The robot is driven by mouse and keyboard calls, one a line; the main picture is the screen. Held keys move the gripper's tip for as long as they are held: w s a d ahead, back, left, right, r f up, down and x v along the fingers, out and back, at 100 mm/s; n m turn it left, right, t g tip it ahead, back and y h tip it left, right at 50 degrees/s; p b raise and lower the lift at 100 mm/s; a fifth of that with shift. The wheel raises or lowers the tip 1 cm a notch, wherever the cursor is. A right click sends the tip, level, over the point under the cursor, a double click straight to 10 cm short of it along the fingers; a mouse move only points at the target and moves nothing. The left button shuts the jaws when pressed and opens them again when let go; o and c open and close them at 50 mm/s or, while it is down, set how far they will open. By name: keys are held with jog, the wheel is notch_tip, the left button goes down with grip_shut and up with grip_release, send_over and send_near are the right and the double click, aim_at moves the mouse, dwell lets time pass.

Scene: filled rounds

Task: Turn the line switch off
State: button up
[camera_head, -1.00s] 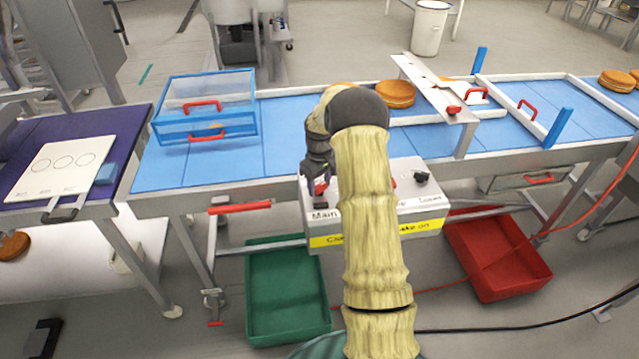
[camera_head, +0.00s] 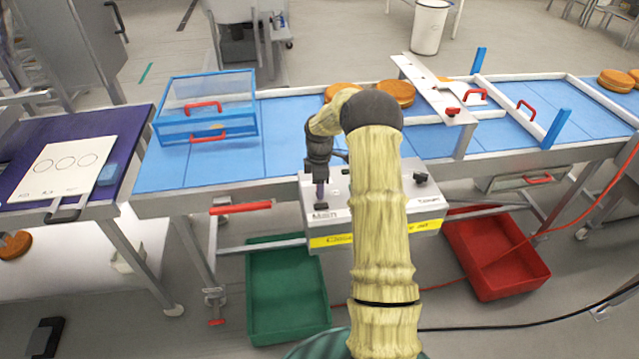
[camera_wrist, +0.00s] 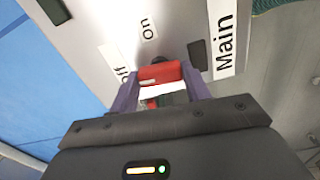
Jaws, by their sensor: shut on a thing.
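The grey control box (camera_head: 421,203) hangs at the front edge of the conveyor, with a yellow warning strip and a "Main" label at its left. My gripper (camera_head: 319,197) points down onto the left part of its top. In the wrist view, my gripper (camera_wrist: 163,80) is shut on a red switch handle (camera_wrist: 160,72), with a finger at each side. "on" and "off" labels and a black rectangle beside "Main" show around it. I cannot tell which label the handle points to. My arm hides the middle of the box in the head view.
A black knob (camera_head: 420,178) sits at the box's right. A blue clear guard (camera_head: 180,105) stands on the blue belt (camera_head: 165,172), with round brown cakes (camera_head: 397,92) behind my arm. A green crate (camera_head: 262,300) and a red crate (camera_head: 497,262) are below.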

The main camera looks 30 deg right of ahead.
jog(key=shift+w+r+n, duration=0.1)
jog(key=shift+r+n, duration=0.05)
jog(key=shift+n, duration=0.45)
jog(key=shift+o, duration=0.2)
jog(key=o, duration=1)
jog(key=shift+c, duration=0.2)
notch_tip(320, 180, up, 17)
jog(key=b, duration=0.2)
jog(key=shift+r+b, duration=0.15)
jog(key=shift+b, duration=0.2)
